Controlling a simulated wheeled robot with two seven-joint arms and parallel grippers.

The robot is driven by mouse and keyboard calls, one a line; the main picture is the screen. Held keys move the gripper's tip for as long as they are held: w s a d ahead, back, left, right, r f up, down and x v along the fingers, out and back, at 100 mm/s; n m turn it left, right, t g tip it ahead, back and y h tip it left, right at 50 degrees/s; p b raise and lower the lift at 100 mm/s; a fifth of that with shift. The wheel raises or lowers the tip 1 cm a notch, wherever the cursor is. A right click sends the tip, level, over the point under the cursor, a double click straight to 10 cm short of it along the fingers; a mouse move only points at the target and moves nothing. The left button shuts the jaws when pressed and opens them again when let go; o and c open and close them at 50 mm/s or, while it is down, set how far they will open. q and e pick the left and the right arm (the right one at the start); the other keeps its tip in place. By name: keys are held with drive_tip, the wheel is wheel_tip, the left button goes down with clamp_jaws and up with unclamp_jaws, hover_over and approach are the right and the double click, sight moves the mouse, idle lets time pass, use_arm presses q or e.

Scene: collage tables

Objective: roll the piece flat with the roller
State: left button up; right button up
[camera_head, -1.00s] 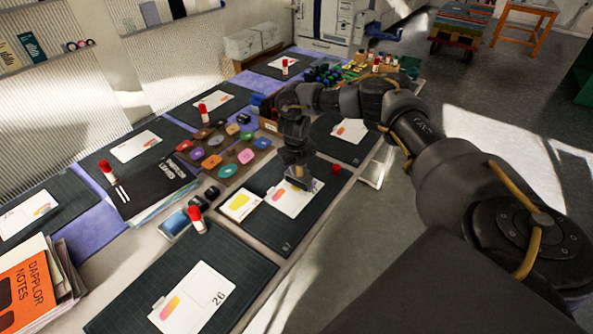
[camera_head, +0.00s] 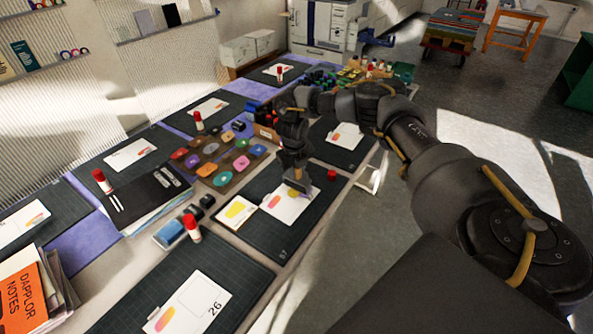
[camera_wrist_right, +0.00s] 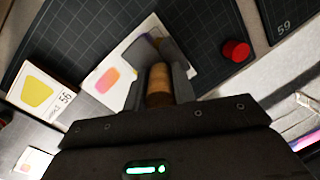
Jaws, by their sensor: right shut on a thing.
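My right gripper (camera_head: 297,186) points down over a white card (camera_head: 289,206) on a dark cutting mat (camera_head: 268,228). In the right wrist view its fingers (camera_wrist_right: 160,76) are shut around a wooden handle (camera_wrist_right: 159,86), which looks like the roller's. The roller's working end is hidden by the fingers, so I cannot tell whether it touches the card. The card carries a pink-orange piece (camera_wrist_right: 104,80), left of the fingers. A small purple patch (camera_wrist_right: 155,36) shows beyond the fingertips, partly covered. My left gripper is not in view.
A card with a yellow shape (camera_head: 234,212) lies left of the white card. A red cap (camera_head: 331,175) stands on the mat to the right. Colour pads (camera_head: 212,160), a blue pad (camera_head: 170,233) and a red-capped glue stick (camera_head: 192,228) stand nearby. The front mat holds card 26 (camera_head: 190,303).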

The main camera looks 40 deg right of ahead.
wheel_tip(320, 180, up, 7)
drive_tip(key=p, duration=0.5)
drive_tip(key=shift+f, duration=0.2)
drive_tip(key=shift+a+f, duration=0.1)
